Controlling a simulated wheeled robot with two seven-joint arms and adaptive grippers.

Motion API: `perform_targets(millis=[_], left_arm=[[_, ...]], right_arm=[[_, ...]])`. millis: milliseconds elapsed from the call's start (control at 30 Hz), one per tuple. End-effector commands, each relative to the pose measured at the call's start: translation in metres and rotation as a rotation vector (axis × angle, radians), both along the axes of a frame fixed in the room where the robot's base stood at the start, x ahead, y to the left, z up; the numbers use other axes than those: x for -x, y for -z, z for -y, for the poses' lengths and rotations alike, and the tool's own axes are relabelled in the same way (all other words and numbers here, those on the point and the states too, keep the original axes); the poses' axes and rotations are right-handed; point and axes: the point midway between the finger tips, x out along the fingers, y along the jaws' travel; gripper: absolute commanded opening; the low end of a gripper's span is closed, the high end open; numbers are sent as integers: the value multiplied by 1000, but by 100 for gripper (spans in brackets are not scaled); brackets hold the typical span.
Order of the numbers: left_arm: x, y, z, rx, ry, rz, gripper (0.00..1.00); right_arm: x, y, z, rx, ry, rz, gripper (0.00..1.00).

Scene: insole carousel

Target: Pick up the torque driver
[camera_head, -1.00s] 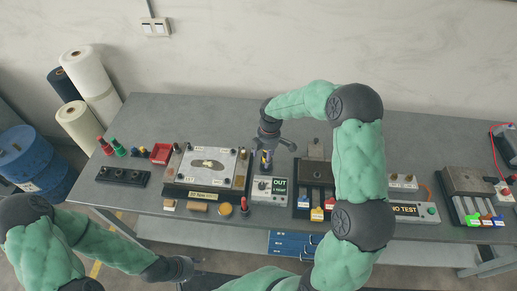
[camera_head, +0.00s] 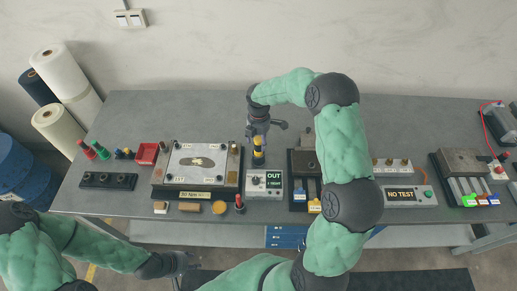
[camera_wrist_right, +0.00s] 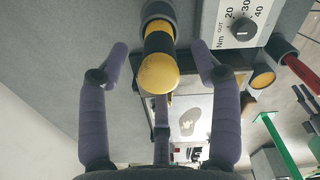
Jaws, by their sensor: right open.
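The torque driver (camera_head: 258,151) stands upright with a yellow-and-black handle at the left side of the small grey box marked OUT (camera_head: 264,190). In the right wrist view its yellow-and-black handle (camera_wrist_right: 158,72) lies between my right gripper's open fingers (camera_wrist_right: 162,75), with a visible gap on each side. In the head view my right gripper (camera_head: 264,132) is at the driver's top, just behind it. My left gripper (camera_head: 180,264) is low in front of the bench, away from the driver; its fingers are too small to read.
A metal plate fixture (camera_head: 165,172) stands left of the box. A red screwdriver-like tool (camera_head: 239,203) and a yellow round piece (camera_head: 219,207) are in front. Bare bench lies behind the driver.

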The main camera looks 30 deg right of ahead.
Motion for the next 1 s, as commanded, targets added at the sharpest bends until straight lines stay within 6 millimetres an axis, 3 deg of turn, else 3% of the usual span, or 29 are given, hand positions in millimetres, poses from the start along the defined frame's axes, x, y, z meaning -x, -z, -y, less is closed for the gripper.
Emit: perform_targets(millis=[233, 467, 500, 700, 733, 1000], left_arm=[[0, 1, 0, 0, 0, 0, 40], [0, 1, 0, 0, 0, 0, 40], [0, 1, 0, 0, 0, 0, 40], [0, 1, 0, 0, 0, 0, 40], [0, 1, 0, 0, 0, 0, 40], [0, 1, 0, 0, 0, 0, 40]], right_arm=[[0, 35, 0, -1, 1, -2, 64], [0, 38, 0, -1, 1, 0, 64], [0, 38, 0, -1, 1, 0, 61], [0, 38, 0, -1, 1, 0, 5], [0, 38, 0, -1, 1, 0, 0], [-1, 36, 0, -1, 1, 2, 0]])
